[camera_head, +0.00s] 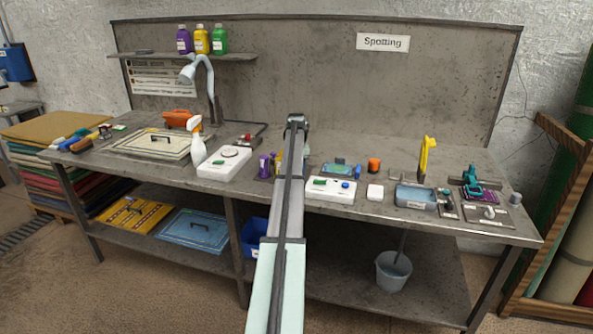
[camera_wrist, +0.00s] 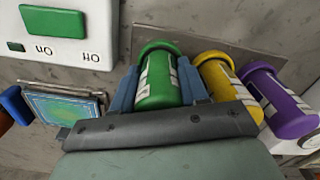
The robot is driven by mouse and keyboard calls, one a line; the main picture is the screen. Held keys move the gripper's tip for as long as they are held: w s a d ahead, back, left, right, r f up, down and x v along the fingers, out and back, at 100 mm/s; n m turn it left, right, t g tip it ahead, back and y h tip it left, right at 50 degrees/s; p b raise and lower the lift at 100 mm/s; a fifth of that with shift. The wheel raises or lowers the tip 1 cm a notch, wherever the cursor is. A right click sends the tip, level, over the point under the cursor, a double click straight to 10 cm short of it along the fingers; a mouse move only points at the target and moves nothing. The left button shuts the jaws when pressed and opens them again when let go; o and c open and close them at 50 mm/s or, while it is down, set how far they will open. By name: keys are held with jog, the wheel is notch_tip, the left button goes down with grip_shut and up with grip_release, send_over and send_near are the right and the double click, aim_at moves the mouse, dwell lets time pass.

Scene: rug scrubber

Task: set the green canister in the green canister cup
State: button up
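The green canister (camera_wrist: 158,82) is between the two blue-grey fingers of my gripper (camera_wrist: 158,88) in the wrist view. The fingers lie against both of its sides with no clear gap, and the gripper looks shut on it. Beside it to the right are a yellow canister (camera_wrist: 228,85) and a purple canister (camera_wrist: 280,102). In the head view my gripper (camera_head: 296,122) is over the bench middle, and my arm hides the green canister. The canister bottoms are hidden in the wrist view. I cannot make out the green canister cup.
A white box with a green switch (camera_head: 331,189) stands close to the right of my arm; it also shows in the wrist view (camera_wrist: 65,30). A white box with a dial (camera_head: 224,162) stands to the left. Purple, yellow and green bottles (camera_head: 202,40) stand on the wall shelf (camera_head: 180,57).

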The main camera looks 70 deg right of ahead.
jog(key=o, duration=0.6)
jog(key=shift+c, duration=0.2)
notch_tip(320, 180, up, 14)
jog(key=shift+f, duration=0.1)
dwell(0.7)
